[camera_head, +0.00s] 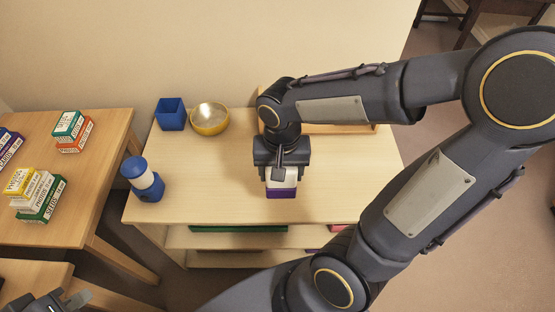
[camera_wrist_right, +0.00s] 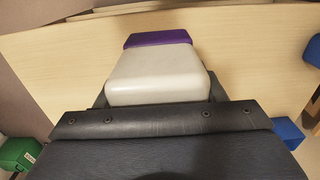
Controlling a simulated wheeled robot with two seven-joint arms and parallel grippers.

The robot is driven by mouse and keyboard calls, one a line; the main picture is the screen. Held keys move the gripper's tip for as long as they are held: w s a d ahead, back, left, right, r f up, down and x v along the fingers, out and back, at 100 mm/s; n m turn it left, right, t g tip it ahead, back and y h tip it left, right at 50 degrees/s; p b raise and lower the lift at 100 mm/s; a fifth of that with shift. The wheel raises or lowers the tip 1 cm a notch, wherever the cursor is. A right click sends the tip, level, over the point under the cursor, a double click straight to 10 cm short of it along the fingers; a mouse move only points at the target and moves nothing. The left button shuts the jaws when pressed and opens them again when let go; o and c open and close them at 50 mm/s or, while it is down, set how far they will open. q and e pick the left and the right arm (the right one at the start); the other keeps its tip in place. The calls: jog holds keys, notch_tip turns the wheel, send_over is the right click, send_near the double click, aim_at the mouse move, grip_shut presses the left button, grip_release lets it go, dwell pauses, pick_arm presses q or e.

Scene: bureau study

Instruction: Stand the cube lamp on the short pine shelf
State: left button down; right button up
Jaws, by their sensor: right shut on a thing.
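The cube lamp, a white block with a purple base, is held in my right gripper (camera_head: 281,170). In the head view its white body (camera_head: 283,179) shows below the jaws, with the purple base lowest; in the right wrist view the white body (camera_wrist_right: 155,75) fills the middle. It is over the front middle of the pale wooden top; I cannot tell whether it touches. A low pine piece (camera_head: 345,129), apparently the short pine shelf, stands at the back right, largely hidden by my right arm. My left gripper (camera_head: 75,299) is at the bottom left, away from the lamp.
A blue cup (camera_head: 170,114) and gold bowl (camera_head: 209,119) stand at the back left of the top. A blue-and-white cylinder (camera_head: 143,180) stands at its left edge. Several small boxes (camera_head: 40,200) are on the left table. The top around the lamp is clear.

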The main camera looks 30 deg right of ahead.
jog(key=shift+w+d+f+b, duration=0.35)
jog(key=shift+w+d+f, duration=0.3)
jog(key=shift+w+f, duration=1.35)
jog(key=shift+w+d+f+b, duration=0.3)
jog(key=shift+w+d+f, duration=0.3)
jog(key=shift+w+f, duration=1.4)
jog(key=shift+w+d+f+b, duration=0.35)
jog(key=shift+w+d+f, duration=0.3)
jog(key=shift+w+f, duration=1.35)
jog(key=shift+s+f, duration=0.1)
jog(key=shift+s, duration=0.05)
jog(key=shift+f, duration=0.1)
jog(key=shift+f, duration=0.15)
jog(key=o, duration=1.2)
jog(key=shift+o, duration=0.2)
